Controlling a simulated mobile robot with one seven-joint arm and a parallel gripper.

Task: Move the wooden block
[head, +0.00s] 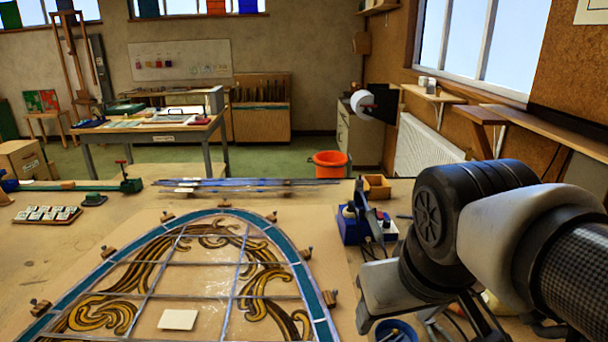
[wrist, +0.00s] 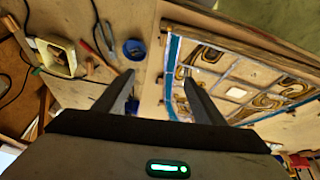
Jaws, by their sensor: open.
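Several small wooden blocks with dark knobs or pins sit around the arched leaded panel (head: 305,268), such as one at its right edge (head: 329,298) and one at its upper left (head: 167,216). I cannot tell which is the task's block. The panel also shows at the right in the wrist view (wrist: 172,80). My gripper (wrist: 158,77) is open, with nothing seen between its fingers. In the head view my arm hides the bench at lower right.
A blue soldering station (head: 350,228) and a small open wooden box (head: 377,187) stand right of the panel. A blue round dish (wrist: 134,49) and a cream container (wrist: 57,57) are near my gripper. A white card (head: 178,319) lies on the panel. Bare bench shows at left.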

